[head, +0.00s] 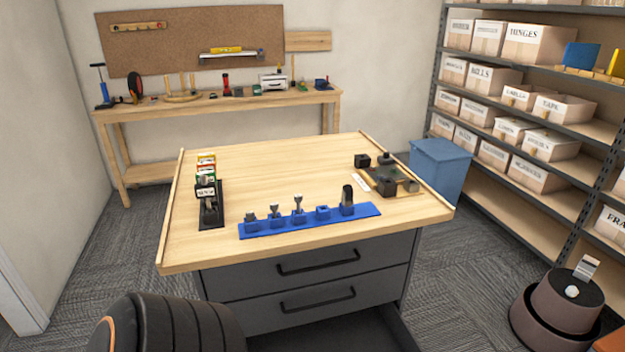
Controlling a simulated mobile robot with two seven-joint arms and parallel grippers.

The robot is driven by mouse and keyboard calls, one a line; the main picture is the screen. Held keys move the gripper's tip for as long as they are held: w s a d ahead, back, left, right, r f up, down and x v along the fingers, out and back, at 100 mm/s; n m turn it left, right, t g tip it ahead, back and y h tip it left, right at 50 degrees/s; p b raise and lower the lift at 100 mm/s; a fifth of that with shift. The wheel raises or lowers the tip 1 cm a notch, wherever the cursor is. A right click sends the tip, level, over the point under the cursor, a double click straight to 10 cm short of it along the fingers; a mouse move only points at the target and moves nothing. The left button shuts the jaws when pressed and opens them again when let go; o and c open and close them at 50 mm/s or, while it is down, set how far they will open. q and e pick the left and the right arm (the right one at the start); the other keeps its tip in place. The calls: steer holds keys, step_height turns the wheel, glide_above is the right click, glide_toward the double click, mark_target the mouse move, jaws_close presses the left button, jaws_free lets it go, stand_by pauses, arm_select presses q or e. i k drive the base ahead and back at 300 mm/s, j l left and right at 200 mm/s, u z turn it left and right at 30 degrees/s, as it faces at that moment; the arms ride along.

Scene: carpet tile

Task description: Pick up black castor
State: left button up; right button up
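A blue holder strip (310,224) lies along the near part of the wooden worktop, with several small pieces standing in its sockets. At its right end stands a tall dark piece with a rounded top (347,199). Further left in the strip stand grey, stemmed pieces, one of them at the middle (298,205). At the worktop's left, a black tray (220,215) holds a dark and grey piece (209,207). Which piece is the black castor I cannot tell at this size. Neither gripper is in view; one dark arm link of mine shows at the bottom left.
Black blocks (361,160) and a dark board (408,185) occupy the worktop's right side. Coloured labelled boxes (206,167) stand at its left. The worktop's middle (275,170) is clear. A blue bin (438,166) and box shelving stand right. A back bench (220,102) holds tools.

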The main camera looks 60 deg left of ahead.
mark_target(346, 197)
steer(key=i+j+u, duration=0.1)
steer(key=i+u, duration=0.3)
steer(key=i+j+u, duration=0.1)
steer(key=u, duration=0.3)
steer(key=i+l+u, duration=0.1)
steer(key=i+u, duration=0.35)
steer(key=u, duration=1.35)
